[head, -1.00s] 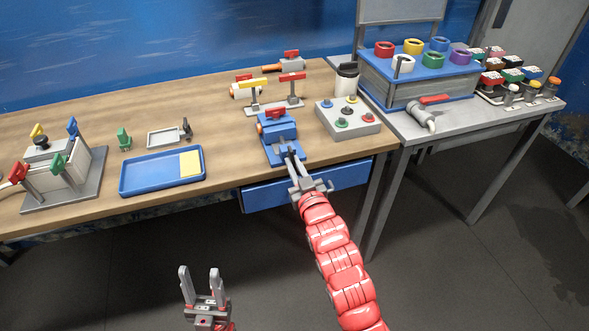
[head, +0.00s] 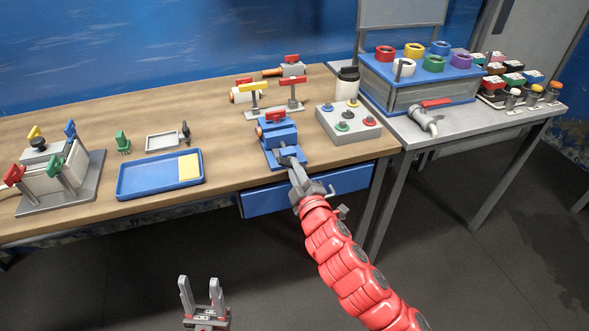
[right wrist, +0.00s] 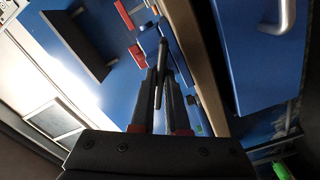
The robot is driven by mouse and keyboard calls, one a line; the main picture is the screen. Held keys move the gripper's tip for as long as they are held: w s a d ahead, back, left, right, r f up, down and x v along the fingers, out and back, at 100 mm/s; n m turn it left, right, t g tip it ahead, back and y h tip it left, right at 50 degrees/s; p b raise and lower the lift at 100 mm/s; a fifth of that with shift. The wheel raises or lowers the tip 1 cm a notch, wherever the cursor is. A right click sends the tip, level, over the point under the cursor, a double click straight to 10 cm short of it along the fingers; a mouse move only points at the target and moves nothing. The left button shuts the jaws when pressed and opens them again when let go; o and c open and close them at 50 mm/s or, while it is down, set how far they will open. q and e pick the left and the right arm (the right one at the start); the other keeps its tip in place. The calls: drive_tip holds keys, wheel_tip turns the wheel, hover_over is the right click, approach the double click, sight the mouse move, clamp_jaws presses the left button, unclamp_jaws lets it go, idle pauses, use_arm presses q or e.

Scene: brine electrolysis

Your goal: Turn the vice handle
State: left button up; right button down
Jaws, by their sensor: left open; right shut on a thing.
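The blue vice (head: 279,134) with a red part on top sits at the front edge of the wooden bench. Its grey handle (head: 287,153) is at the front, largely hidden by my right gripper (head: 291,163). That gripper is shut on the handle. In the right wrist view the handle (right wrist: 158,88) is a thin grey bar between the fingers of my right gripper (right wrist: 165,75), with the blue vice (right wrist: 148,40) beyond. My left gripper (head: 202,292) is open and empty, low in front of the bench, away from the vice.
A blue drawer (head: 340,184) with a grey pull is below the vice. A grey button box (head: 349,122) stands to its right, and valve stands (head: 272,103) stand behind. A blue tray (head: 160,175) is to the left, with bare bench between.

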drive_tip(key=shift+f+n, duration=0.1)
drive_tip(key=shift+n, duration=0.7)
drive_tip(key=c, duration=0.9)
unclamp_jaws()
drive_tip(key=shift+s, duration=0.1)
drive_tip(key=shift+p+v, duration=3.55)
drive_tip(key=shift+v, duration=5.1)
